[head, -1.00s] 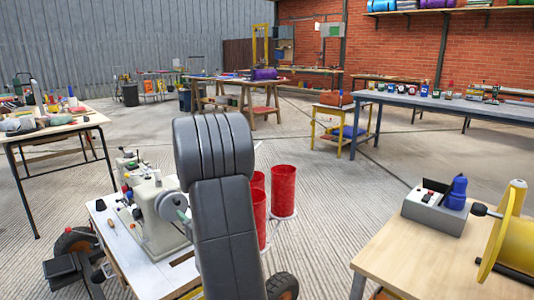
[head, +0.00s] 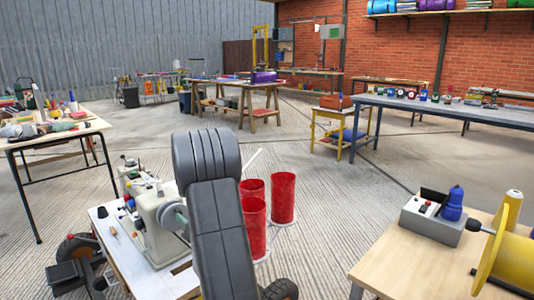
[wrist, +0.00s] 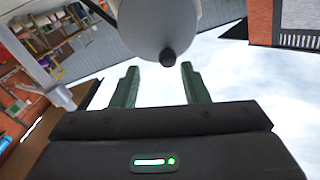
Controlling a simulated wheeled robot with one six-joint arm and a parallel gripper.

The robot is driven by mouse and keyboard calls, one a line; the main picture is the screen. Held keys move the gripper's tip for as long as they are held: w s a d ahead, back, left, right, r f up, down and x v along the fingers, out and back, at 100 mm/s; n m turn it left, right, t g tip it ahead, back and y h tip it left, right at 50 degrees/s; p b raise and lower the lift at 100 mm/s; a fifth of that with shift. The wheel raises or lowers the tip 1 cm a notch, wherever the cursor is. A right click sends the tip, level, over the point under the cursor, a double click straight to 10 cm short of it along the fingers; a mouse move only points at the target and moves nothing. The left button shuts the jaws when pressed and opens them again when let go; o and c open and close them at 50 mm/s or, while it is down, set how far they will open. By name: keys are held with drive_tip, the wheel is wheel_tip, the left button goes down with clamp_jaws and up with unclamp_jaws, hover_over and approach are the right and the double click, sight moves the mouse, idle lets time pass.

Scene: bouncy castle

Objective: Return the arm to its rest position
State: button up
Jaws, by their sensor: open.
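My gripper (wrist: 160,84) shows in the wrist view with its two green fingers apart and nothing between them. A rounded pale grey shape with a dark round tip hangs just beyond the fingers in that view; I cannot tell what it is. In the head view my dark grey arm rises in the lower middle, and my gripper cannot be made out there. The arm stands in front of part of a white table (head: 112,240) and hides some of it.
A cream sewing machine (head: 160,225) stands on the white table. Red cylinders (head: 283,199) stand right of my arm. A wooden table (head: 400,262) with a grey control box (head: 432,218) and a yellow reel (head: 510,262) is at right. Open concrete floor lies beyond.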

drive_tip(key=s+d+m+h+p, duration=0.25)
drive_tip(key=s+d+h, duration=0.2)
drive_tip(key=d, duration=0.55)
drive_tip(key=s+d+m+h+p, duration=0.25)
drive_tip(key=s+d+h, duration=0.2)
drive_tip(key=d, duration=0.55)
drive_tip(key=s+d+m+g+h+p, duration=0.3)
drive_tip(key=s+d+g, duration=0.3)
drive_tip(key=s, duration=0.5)
drive_tip(key=shift+s+d+f+m+p, duration=0.4)
drive_tip(key=shift+p, duration=0.45)
